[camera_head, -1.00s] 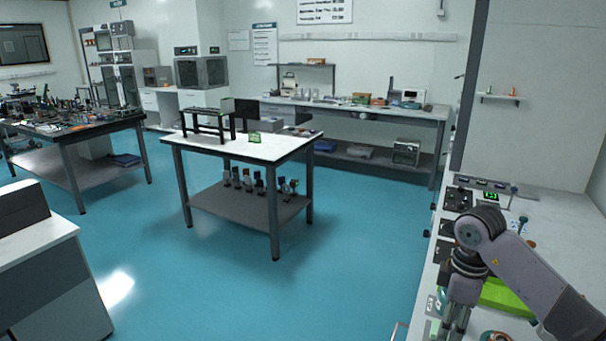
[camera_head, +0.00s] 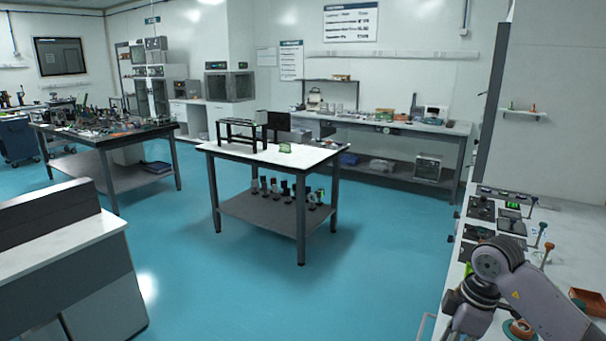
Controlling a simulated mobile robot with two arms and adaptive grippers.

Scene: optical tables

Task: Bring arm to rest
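My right arm (camera_head: 525,295) comes in at the lower right, bent at a grey elbow-like joint. It is over the near part of the white side bench (camera_head: 575,238). Its gripper is below the bottom edge of the picture, so its fingers do not show. My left arm and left gripper are not in view.
A white-topped table (camera_head: 318,158) with a black frame (camera_head: 241,134) stands mid-room. A cluttered table (camera_head: 85,141) is at left, a white cabinet (camera_head: 75,262) at near left. An orange tray (camera_head: 590,302) lies on the side bench. The blue floor (camera_head: 260,285) between is clear.

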